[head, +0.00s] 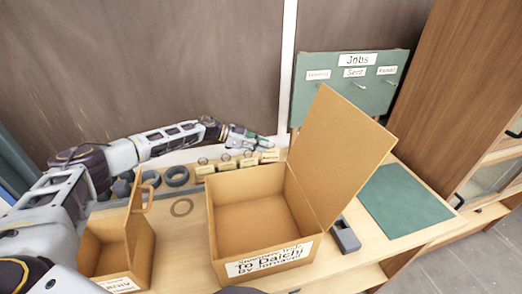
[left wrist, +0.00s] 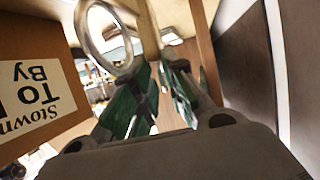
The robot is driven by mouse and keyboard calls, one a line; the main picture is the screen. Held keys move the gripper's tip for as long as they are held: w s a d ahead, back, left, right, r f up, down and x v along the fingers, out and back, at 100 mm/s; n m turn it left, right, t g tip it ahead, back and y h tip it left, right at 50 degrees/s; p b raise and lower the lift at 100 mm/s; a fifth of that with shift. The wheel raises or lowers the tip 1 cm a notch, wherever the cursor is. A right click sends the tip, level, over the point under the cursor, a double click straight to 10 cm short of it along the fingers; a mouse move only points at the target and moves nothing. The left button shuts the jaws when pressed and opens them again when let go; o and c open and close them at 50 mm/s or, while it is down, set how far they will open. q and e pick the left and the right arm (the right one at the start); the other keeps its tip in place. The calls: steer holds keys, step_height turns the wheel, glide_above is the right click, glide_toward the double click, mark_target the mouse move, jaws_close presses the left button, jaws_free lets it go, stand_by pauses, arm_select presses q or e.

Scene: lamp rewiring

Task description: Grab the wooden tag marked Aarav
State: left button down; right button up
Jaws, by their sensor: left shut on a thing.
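Several small wooden tags with metal rings stand in a row behind the large box; the rightmost tag (head: 270,156) is right below my left gripper (head: 262,143). The lettering on the tags is too small to read, so I cannot tell which is marked Aarav. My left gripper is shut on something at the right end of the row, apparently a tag. In the left wrist view, a metal ring (left wrist: 105,38) shows close beside the green-padded fingers (left wrist: 160,95); the held piece itself is mostly hidden. My right gripper is not in view.
An open cardboard box (head: 265,240) labelled "To Daichi" stands in front of the tags, its lid raised. A smaller open box (head: 145,250) stands at left. Dark rings (head: 176,176) lie beside the tags. A green Jobs board (head: 305,95) stands behind; a green mat (head: 405,205) lies clear at right.

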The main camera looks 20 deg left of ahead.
arm_select(q)
step_height(320, 180, up, 7)
steer(key=shift+f, duration=0.2)
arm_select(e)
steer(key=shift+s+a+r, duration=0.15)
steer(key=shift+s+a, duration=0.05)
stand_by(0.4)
arm_select(q)
steer(key=shift+r, duration=0.1)
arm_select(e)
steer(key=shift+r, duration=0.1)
